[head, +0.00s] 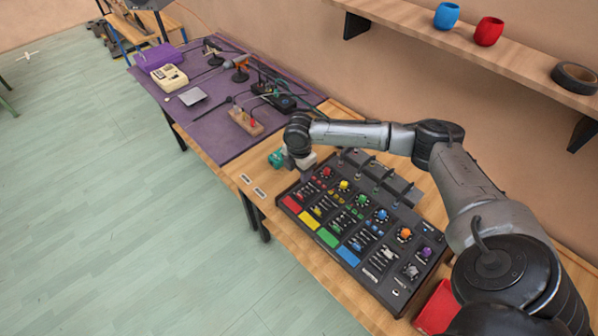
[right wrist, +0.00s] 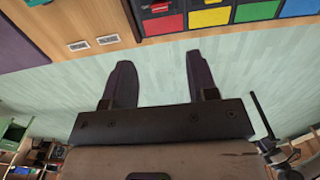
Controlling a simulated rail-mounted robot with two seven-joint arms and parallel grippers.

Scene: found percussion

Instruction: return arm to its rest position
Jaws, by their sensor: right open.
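My right arm (head: 362,134) reaches in from the lower right of the head view, across the back of the black control panel (head: 420,270). My right gripper (head: 305,173) hangs beside the panel's far left corner, above the wooden table. In the right wrist view its two dark fingers (right wrist: 161,85) are spread apart, with nothing between them but the floor behind. The panel's coloured pads show at the top of that view. My left gripper is not in view.
A purple mat (head: 222,128) with tools, a cream device (head: 169,78) and a purple case (head: 158,57) lies to the left. A teal object (head: 276,159) is beside my gripper. A red box (head: 437,308) is near my arm. A wall shelf (head: 500,60) holds blue and red cups.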

